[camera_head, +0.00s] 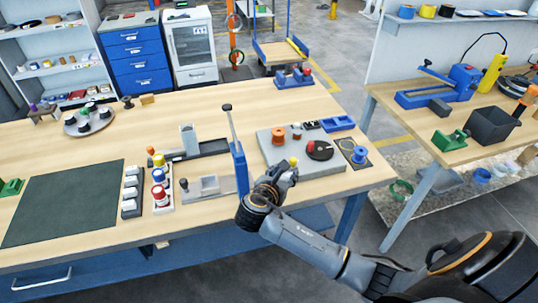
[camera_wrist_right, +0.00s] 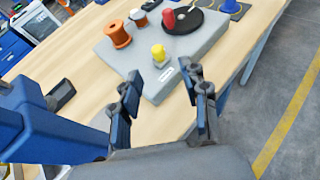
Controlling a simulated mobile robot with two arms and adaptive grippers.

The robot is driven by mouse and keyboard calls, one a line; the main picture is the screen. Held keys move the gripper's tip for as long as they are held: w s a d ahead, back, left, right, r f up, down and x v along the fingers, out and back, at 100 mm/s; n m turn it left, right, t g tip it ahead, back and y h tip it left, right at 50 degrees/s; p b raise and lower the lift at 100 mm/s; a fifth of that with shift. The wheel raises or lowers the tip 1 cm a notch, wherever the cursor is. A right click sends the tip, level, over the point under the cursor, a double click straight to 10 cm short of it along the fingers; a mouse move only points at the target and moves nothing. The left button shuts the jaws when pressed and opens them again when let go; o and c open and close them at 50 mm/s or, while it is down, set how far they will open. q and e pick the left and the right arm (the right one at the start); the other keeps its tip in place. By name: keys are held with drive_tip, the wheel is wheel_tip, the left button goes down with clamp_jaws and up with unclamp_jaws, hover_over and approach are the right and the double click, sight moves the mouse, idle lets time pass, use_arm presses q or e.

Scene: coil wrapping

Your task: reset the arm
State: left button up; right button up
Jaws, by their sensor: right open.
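My right arm comes in from the lower right in the head view. Its gripper (camera_head: 283,174) is over the front edge of the wooden workbench (camera_head: 80,241), just in front of a grey board (camera_head: 325,167). In the wrist view the right gripper (camera_wrist_right: 165,98) has its two dark fingers spread apart with nothing between them. A yellow knob-like piece (camera_wrist_right: 159,55) on the board shows beyond the fingertips, apart from them. An orange spool (camera_head: 278,137) stands on the same board, also seen in the wrist view (camera_wrist_right: 118,34). My left gripper is in neither view.
A blue upright with a lever (camera_head: 239,168) stands close left of the right gripper. A black disc with a red piece (camera_head: 320,151) lies on the board, and a blue spool (camera_head: 360,155) stands right of it. A dark green mat (camera_head: 62,203) lies left. Floor separates the second table (camera_head: 440,154).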

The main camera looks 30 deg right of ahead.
drive_tip(key=s+a+f+m+g+y, duration=0.2)
drive_tip(key=s+a+f+m+y, duration=0.15)
drive_tip(key=s+m, duration=0.3)
drive_tip(key=s+a+f+m+g+y, duration=0.1)
drive_tip(key=s+a+f+m+y, duration=0.2)
drive_tip(key=s+f+m, duration=0.35)
drive_tip(key=s+a+r+m+g+y, duration=0.1)
drive_tip(key=s+a+r+m+y, duration=0.15)
drive_tip(key=s+m, duration=0.35)
drive_tip(key=s+a+r+m+g+y, duration=0.1)
drive_tip(key=s+a+m+y, duration=0.15)
drive_tip(key=s+m, duration=0.4)
wheel_tip(320, 180, down, 28)
drive_tip(key=s+n+g+b, duration=0.1)
drive_tip(key=s+n+b, duration=0.1)
drive_tip(key=b, duration=0.1)
drive_tip(key=s+d+f+g+b, duration=0.1)
drive_tip(key=s+d+f+b, duration=0.1)
drive_tip(key=s+f, duration=1.5)
wheel_tip(320, 180, down, 3)
drive_tip(key=shift+s+d+r+h, duration=0.15)
drive_tip(key=shift+s+r+h, duration=0.05)
drive_tip(key=shift+s+h, duration=0.15)
